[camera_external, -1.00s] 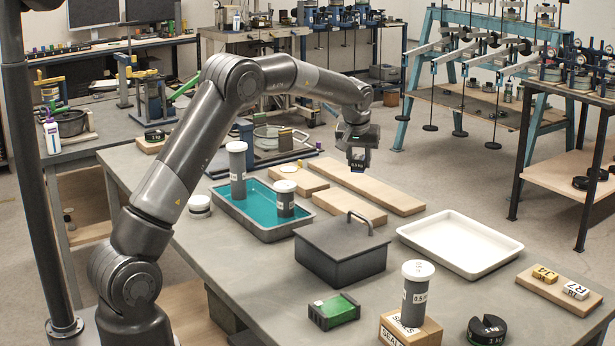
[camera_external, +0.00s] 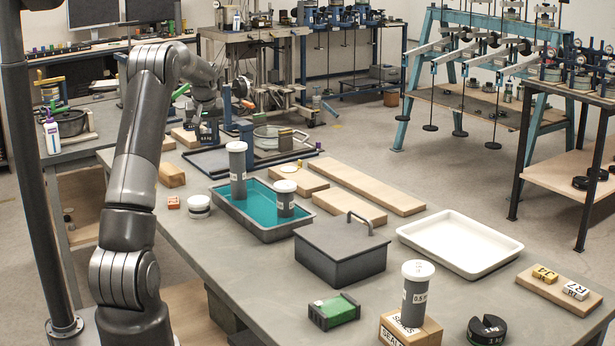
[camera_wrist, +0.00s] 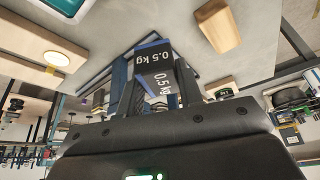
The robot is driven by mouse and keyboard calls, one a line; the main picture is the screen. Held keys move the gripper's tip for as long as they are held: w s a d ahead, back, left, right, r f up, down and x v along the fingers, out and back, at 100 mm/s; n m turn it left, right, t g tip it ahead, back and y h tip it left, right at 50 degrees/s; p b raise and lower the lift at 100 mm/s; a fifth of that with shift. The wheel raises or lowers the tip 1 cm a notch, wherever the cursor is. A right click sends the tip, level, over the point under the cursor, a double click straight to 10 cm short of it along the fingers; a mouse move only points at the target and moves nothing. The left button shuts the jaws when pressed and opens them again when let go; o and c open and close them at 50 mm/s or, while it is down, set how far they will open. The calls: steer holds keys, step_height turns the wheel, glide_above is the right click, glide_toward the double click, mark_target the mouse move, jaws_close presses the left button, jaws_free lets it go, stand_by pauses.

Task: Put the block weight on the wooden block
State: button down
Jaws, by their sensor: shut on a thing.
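My gripper (camera_external: 207,122) is shut on the block weight (camera_external: 207,134), a dark block marked 0.5 kg. It holds the weight above the far left part of the grey table. In the wrist view the weight (camera_wrist: 157,62) sits between the fingers. A small wooden block (camera_external: 172,175) lies on the table, lower and left of the weight in the outside view. It also shows in the wrist view (camera_wrist: 215,25), apart from the weight, with a bare top.
A teal-lined tray (camera_external: 262,233) with two grey cylinders stands to the right. A white jar (camera_external: 199,207) and a small orange block (camera_external: 173,202) are near the wooden block. Flat wooden boards (camera_external: 365,187), a lidded dark box (camera_external: 340,250) and a white tray (camera_external: 460,244) lie farther right.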

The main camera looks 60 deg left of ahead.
steer(key=s+a, duration=0.3)
glide_above(172, 169)
steer(key=d, duration=0.2)
steer(key=f, duration=0.6)
steer(key=shift+s+a+f, duration=0.15)
steer(key=shift+s+f, duration=0.1)
steer(key=shift+f, duration=0.1)
steer(key=shift+a+f, duration=0.1)
steer(key=shift+f, duration=1.95)
steer(key=shift+f, duration=0.15)
steer(key=c, duration=1)
jaws_free()
